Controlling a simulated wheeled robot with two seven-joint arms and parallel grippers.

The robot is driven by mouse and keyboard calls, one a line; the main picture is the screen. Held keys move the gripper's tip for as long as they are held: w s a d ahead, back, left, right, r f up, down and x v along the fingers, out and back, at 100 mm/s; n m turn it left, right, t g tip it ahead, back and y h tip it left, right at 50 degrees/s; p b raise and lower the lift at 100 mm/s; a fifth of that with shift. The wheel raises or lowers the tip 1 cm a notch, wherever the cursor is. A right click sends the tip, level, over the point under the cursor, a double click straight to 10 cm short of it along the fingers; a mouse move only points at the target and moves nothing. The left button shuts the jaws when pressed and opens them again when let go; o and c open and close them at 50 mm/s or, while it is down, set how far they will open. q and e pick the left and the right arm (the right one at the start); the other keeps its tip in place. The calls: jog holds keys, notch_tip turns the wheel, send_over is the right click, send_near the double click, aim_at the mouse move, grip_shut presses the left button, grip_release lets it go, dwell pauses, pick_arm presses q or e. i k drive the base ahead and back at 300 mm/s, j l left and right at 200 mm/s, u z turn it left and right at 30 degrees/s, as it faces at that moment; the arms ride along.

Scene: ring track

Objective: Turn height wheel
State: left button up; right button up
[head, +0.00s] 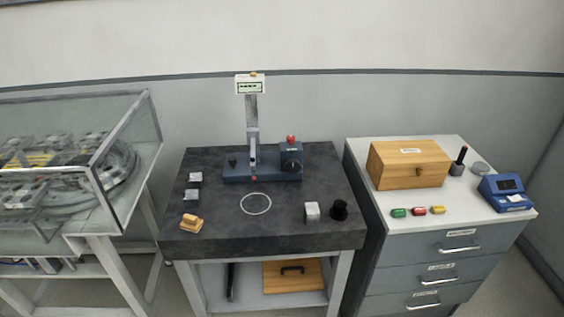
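A height gauge with a blue base (236,175) stands at the back of the dark stone table. Its upright column (252,115) carries a small display (250,87) at the top. A round black wheel (291,162) sits on the front of the raised block at the right end of the base, below a red knob (291,139). A smaller black knob (233,162) is at the base's left end. Neither of my grippers shows in the head view.
The dark table (220,222) bears small blocks, a wooden piece (191,222), a white ring mark (256,204) and a black cylinder (339,209). A glass-sided case (125,165) stands left. A drawer cabinet (430,245) with a wooden box (408,165) stands right.

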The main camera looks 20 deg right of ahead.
aim_at(293, 167)
jog(key=i+l, duration=0.9)
jog(key=i+z, duration=0.05)
jog(key=i, duration=0.05)
